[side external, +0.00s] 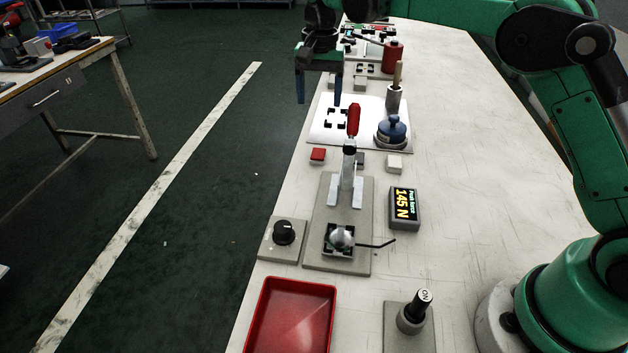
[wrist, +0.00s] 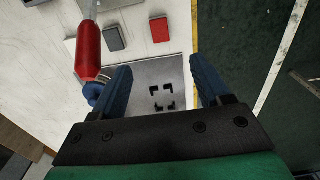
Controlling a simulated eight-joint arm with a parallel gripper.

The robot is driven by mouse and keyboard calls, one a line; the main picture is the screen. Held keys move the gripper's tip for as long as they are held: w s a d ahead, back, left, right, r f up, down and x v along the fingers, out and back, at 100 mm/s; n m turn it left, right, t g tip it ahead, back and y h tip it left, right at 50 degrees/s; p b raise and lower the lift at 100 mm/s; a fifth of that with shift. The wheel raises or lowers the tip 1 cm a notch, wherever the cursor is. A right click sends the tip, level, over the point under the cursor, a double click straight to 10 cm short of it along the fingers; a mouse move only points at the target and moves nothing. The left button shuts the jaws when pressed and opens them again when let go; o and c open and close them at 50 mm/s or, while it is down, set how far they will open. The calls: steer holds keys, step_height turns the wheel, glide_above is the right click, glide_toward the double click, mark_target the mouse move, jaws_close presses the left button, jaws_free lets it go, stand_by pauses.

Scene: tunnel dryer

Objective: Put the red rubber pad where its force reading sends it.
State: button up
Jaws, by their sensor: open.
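The red rubber pad (side external: 317,155) lies flat on the bench, left of the lever clamp; it also shows in the wrist view (wrist: 159,29), beyond the fingertips. The force display (side external: 404,208) reads "Peak force 145 N". The clamp has an upright red handle (side external: 353,119) and a round silver foot (side external: 341,239) above black corner marks. My gripper (side external: 318,103) is open and empty above the far left of a white plate (side external: 372,145). In the wrist view its blue fingers (wrist: 158,72) frame the plate's black corner marks (wrist: 161,92).
A red tray (side external: 291,315) stands at the near end, beside an ON switch (side external: 413,314). A dial box (side external: 283,234) adjoins the clamp base. A white pad (side external: 394,163) and a dark grey pad (wrist: 114,37) lie nearby. A blue-knobbed object (side external: 392,131) stands on the plate. The right bench is clear.

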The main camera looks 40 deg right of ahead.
steer(key=s+r+n+t, duration=0.2)
steer(key=s+r+n, duration=0.1)
steer(key=s+r, duration=0.2)
steer(key=s+f+n+t, duration=0.3)
steer(key=s+n+t, duration=0.2)
steer(key=s, duration=0.9)
steer(key=shift+s+d+f+n, duration=0.2)
steer(key=shift+s+f+n, duration=0.2)
steer(key=shift+n, duration=0.1)
